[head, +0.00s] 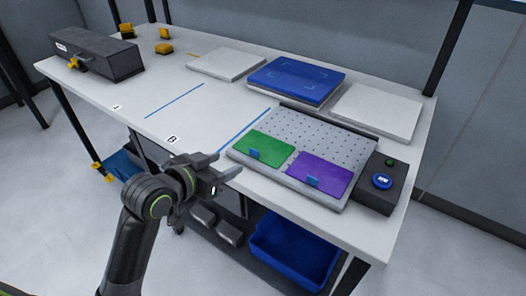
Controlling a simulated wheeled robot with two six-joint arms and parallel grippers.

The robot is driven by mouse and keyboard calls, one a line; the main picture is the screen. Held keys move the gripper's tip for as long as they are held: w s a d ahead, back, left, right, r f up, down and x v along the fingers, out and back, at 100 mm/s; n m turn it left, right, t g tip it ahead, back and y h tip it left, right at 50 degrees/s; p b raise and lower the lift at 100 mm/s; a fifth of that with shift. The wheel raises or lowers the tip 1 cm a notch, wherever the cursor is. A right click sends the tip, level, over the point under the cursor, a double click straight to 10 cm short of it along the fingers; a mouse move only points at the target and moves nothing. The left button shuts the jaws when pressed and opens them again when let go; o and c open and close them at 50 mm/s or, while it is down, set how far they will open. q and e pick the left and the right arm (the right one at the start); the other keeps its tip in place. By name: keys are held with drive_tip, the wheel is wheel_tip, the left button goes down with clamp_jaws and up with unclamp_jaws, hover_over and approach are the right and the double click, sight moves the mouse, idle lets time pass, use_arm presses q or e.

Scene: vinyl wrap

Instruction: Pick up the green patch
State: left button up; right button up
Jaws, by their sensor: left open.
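The green patch (271,148) lies flat on the left front part of a perforated grey board (322,131). A small blue tab (255,154) sits at its front edge. My left gripper (236,164) is open and empty, in front of the table edge and just left of the green patch. It does not touch the patch. My right gripper is not in view.
A purple patch (320,176) with a blue tab lies right of the green one. A dark box (378,184) with buttons stands right of the board. White and blue slabs (296,78) lie behind. A black box (97,54) stands far left. The table's left middle is clear.

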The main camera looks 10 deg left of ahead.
sight(253, 152)
use_arm(q)
drive_tip(key=x, duration=1.1)
drive_tip(key=shift+d+f+b, duration=0.15)
drive_tip(key=shift+d+b, duration=0.05)
drive_tip(key=shift+b, duration=0.1)
drive_tip(key=shift+s, duration=0.1)
drive_tip(key=c, duration=1)
